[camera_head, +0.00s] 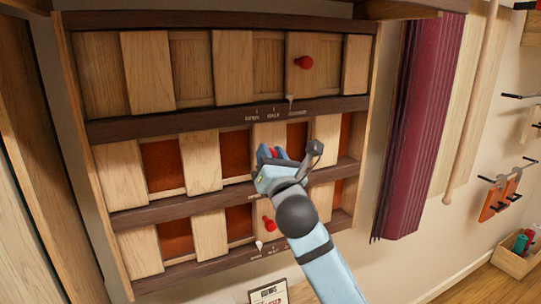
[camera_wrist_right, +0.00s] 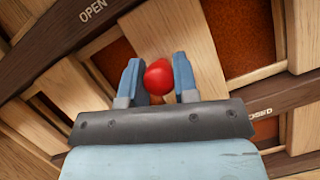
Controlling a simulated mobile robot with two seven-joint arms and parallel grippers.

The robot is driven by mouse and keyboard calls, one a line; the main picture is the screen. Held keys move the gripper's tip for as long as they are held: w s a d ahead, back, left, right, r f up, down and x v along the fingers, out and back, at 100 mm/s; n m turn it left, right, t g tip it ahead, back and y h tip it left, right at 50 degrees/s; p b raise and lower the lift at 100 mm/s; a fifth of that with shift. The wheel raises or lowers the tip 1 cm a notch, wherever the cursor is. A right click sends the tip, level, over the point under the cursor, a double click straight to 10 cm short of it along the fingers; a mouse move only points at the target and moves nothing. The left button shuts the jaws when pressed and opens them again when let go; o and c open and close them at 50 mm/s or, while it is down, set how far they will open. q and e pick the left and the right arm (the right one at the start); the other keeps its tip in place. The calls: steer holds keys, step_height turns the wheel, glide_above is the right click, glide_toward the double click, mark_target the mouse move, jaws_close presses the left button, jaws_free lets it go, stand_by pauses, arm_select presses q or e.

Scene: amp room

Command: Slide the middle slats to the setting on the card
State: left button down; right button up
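The slatted wooden panel has three rows. The middle row's slats (camera_head: 200,163) stand apart with rust-coloured gaps (camera_head: 235,155) between them. My right gripper (camera_head: 273,154) is at this row, in front of a slat that also shows in the right wrist view (camera_wrist_right: 206,52). In that view its two fingers stand either side of the slat's red knob (camera_wrist_right: 157,77); whether they press on it I cannot tell. The rail under the row carries OPEN (camera_wrist_right: 92,11) and another label partly hidden. The middle pointer is hidden. A small card (camera_head: 268,292) shows at the bottom, too small to read. My left gripper is out of view.
The top row's slats (camera_head: 148,72) cover their gaps, with a red knob (camera_head: 304,62). The bottom row has gaps, a red knob (camera_head: 268,224) and a white pointer (camera_head: 260,245). A maroon curtain (camera_head: 415,130) hangs right of the panel. Hooks and a bin (camera_head: 515,262) are further right.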

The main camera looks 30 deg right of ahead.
jaws_close()
steer(key=shift+d+r+p, duration=0.1)
steer(key=shift+d+p, duration=0.2)
steer(key=shift+d, duration=0.1)
steer(key=d+p, duration=0.2)
steer(key=d, duration=0.5)
steer(key=shift+s+d, duration=0.15)
steer(key=shift+s, duration=0.05)
steer(key=shift+o, duration=2)
jaws_free()
steer(key=shift+d, duration=0.1)
steer(key=shift+o, duration=1.3)
steer(key=shift+d, duration=0.2)
